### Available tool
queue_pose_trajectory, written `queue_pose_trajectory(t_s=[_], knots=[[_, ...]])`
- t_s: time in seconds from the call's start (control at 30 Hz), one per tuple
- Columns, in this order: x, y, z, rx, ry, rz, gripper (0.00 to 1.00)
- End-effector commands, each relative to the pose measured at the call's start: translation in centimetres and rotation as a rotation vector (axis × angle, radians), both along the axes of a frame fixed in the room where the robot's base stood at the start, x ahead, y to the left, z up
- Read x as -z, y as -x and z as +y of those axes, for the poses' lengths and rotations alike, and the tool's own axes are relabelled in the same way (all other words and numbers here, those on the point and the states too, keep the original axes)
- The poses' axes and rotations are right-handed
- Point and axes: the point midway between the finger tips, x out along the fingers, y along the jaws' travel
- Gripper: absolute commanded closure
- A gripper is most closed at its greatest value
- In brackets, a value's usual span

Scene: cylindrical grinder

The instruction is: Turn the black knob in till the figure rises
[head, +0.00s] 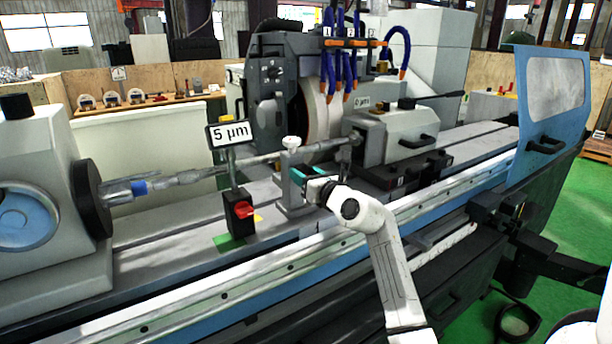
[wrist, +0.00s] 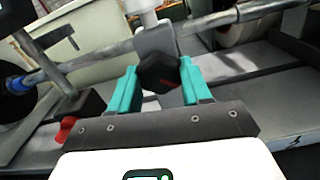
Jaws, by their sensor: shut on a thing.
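The black knob (wrist: 159,73) sits between the teal fingers of my gripper (wrist: 160,88) in the wrist view, and the fingers are shut on it. In the head view my gripper (head: 305,176) reaches the grey steady rest (head: 285,190), with the knob hidden by the gripper. A white knob (head: 291,142) tops the rest, beside the long grey shaft (head: 210,174). A sign on a stand reads "5 µm" (head: 229,133).
The grinding wheel (head: 315,115) and its blue hoses (head: 330,60) stand behind the rest. A black block with a red lever (head: 242,211) is left of my gripper. The tailstock (head: 392,140) is at right. The bare table (head: 165,262) lies at front left.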

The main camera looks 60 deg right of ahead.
Motion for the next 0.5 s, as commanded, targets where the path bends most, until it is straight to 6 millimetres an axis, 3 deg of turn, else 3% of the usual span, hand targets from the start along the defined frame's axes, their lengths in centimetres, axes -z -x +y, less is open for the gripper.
queue_pose_trajectory(t_s=[0.17, 0.5], knots=[[0.01, 0.01, 0.0, 0.0, 0.0, 0.0, 0.82], [-0.36, -0.06, 0.06, -0.001, -0.055, -0.03, 0.83]])
